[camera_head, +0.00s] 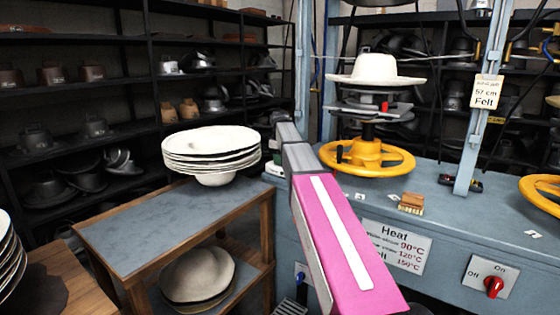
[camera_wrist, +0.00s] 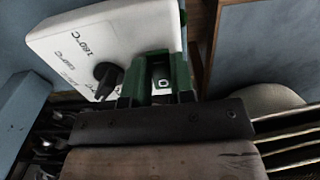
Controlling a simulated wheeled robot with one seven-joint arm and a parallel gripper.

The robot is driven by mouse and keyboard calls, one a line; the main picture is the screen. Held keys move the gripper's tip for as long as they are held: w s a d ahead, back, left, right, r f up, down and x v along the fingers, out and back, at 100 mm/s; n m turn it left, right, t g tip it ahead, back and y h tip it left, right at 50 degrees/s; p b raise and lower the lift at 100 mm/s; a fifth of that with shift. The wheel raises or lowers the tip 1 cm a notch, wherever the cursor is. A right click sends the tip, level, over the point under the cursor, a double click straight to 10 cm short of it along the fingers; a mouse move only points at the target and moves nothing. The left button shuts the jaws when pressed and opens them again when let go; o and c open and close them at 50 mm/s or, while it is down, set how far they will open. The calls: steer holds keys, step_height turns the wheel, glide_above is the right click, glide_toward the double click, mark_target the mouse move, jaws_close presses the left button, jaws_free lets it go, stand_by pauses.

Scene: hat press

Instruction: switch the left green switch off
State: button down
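No green switch can be made out with certainty. In the wrist view a white control box (camera_wrist: 105,45) carries temperature marks and a black knob (camera_wrist: 107,76). Green parts (camera_wrist: 181,78) stand close against the box's edge, above the dark bar (camera_wrist: 165,125) of my gripper. In the head view a small white and green thing (camera_head: 274,168) shows at the left edge of the press table, beside the far end of my arm. My gripper is hidden behind my arm there, and its opening cannot be made out.
The blue-grey press table (camera_head: 450,215) bears a yellow handwheel (camera_head: 385,166) under a white hat (camera_head: 375,72), and a brush (camera_head: 411,202). A red On/Off switch (camera_head: 493,286) is on its front. A wooden cart (camera_head: 130,235) with stacked hats (camera_head: 210,146) stands left.

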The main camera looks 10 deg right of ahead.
steer(key=shift+w+a+g+h, duration=0.1)
steer(key=shift+w+g+h, duration=0.05)
steer(key=shift+g+h, duration=0.25)
steer(key=c, duration=1)
jaws_free()
steer(key=shift+o, duration=0.2)
steer(key=shift+r, duration=0.1)
step_height(320, 180, up, 11)
steer(key=shift+w+a, duration=0.35)
steer(key=shift+a, duration=0.05)
steer(key=shift+f, duration=0.2)
